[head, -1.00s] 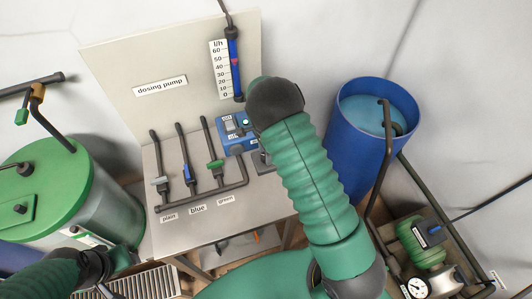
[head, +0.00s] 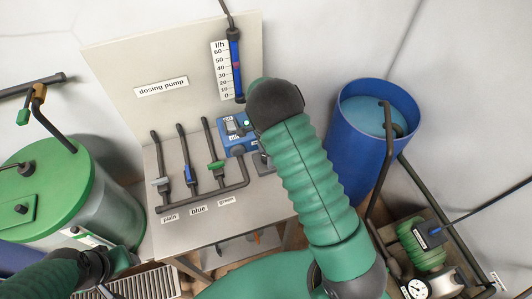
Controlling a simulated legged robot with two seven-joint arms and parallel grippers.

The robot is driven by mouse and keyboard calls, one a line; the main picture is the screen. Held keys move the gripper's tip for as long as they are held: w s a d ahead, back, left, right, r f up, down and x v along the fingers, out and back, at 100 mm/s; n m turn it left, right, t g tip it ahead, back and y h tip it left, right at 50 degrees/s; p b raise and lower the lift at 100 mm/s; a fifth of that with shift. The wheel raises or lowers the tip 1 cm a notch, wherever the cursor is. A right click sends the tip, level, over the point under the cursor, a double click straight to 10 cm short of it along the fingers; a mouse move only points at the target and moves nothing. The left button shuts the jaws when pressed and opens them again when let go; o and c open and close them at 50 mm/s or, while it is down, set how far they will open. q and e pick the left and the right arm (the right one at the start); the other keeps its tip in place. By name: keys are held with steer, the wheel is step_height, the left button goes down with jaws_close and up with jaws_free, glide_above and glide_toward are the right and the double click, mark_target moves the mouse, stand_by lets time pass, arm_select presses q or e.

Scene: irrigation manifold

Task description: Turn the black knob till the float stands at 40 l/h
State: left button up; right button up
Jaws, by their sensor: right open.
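The blue dosing pump (head: 237,136) stands on the bench, with a small display and a light on its face. The black knob is not clearly seen; my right arm covers the pump's right side. The flow tube (head: 237,85) is blue, and its small reddish float (head: 236,65) stands close to the 40 mark of the l/h scale (head: 220,72), perhaps slightly above. My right gripper (head: 262,161) is mostly hidden behind my arm, close to the pump's lower right; it is open. My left gripper (head: 108,290) is only partly seen at the lower left, its jaws unclear.
Three valved pipes, plain, blue (head: 188,172) and green, stand left of the pump. A green-lidded tank (head: 40,165) is at the left and a blue barrel (head: 352,140) at the right. A motor with a gauge (head: 418,287) sits at the lower right.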

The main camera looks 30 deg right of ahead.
step_height(320, 180, up, 17)
steer(key=b, duration=0.2)
steer(key=shift+f, duration=0.15)
steer(key=s+a+f+n+t+b, duration=0.1)
steer(key=s+a+f+n, duration=0.3)
steer(key=s+n, duration=0.4)
steer(key=s+a+f+n+t+b, duration=0.1)
steer(key=s+a+f+n+b, duration=0.2)
steer(key=s+a+n, duration=0.4)
steer(key=s+f+n, duration=0.1)
steer(key=n, duration=0.3)
steer(key=shift+t, duration=0.3)
steer(key=shift+s+a, duration=0.1)
steer(key=shift+s, duration=0.1)
steer(key=shift+a, duration=0.1)
stand_by(1.3)
